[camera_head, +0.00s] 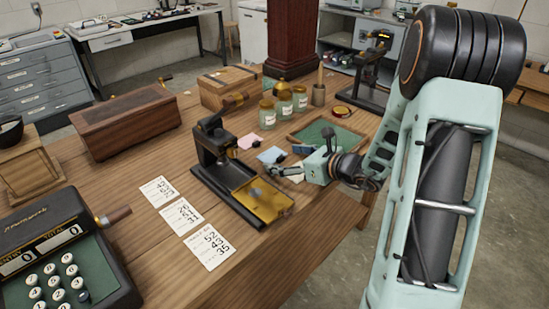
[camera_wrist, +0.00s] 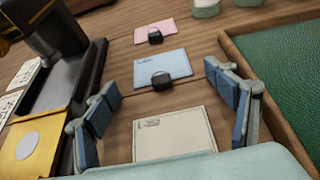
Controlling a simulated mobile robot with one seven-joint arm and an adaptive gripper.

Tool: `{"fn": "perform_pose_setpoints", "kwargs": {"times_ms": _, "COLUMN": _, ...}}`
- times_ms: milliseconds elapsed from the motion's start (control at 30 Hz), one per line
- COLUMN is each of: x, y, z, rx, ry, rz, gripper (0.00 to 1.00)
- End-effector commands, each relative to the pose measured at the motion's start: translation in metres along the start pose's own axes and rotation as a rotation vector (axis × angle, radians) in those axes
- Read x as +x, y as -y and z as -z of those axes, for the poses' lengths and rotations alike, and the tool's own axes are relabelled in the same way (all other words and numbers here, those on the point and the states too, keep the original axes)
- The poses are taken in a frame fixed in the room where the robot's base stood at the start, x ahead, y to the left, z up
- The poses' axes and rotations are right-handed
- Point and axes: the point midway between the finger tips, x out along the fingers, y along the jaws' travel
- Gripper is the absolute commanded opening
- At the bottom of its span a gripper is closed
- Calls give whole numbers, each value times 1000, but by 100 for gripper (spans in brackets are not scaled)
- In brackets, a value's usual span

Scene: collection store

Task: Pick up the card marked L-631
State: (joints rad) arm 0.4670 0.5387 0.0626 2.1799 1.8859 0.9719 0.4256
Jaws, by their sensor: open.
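My gripper (camera_wrist: 164,88) is open and empty, its fingers on either side of a cream card (camera_wrist: 173,132) on the wooden table in the wrist view. A pale blue card (camera_wrist: 174,61) lies beyond it and a pink card (camera_wrist: 166,27) farther off. A small black object rests at the near edge of each of these two. The cards have small dark marks at upper left, too small to read, so I cannot tell which is L-631. In the head view my gripper (camera_head: 284,172) is low over the table, near the blue card (camera_head: 271,155) and pink card (camera_head: 246,139), largely hiding the cream card.
A black stamping press (camera_head: 212,142) with a brass-coloured plate (camera_head: 262,201) stands close on the left. A green-lined wooden tray (camera_head: 306,134) is close on the right. Glass jars (camera_head: 284,104) stand behind. Several number sheets (camera_head: 182,216) lie at left.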

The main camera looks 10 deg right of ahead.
Motion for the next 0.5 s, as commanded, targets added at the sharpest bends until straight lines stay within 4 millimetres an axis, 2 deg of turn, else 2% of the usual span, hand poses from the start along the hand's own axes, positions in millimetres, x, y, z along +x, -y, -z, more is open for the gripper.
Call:
{"fn": "perform_pose_setpoints", "kwargs": {"times_ms": 200, "x": 1, "y": 1, "z": 0, "rx": 0, "ry": 0, "rz": 2, "gripper": 77}}
{"fn": "perform_pose_setpoints", "kwargs": {"times_ms": 500, "x": 0, "y": 1, "z": 0, "rx": 0, "ry": 0, "rz": 2, "gripper": 44}}
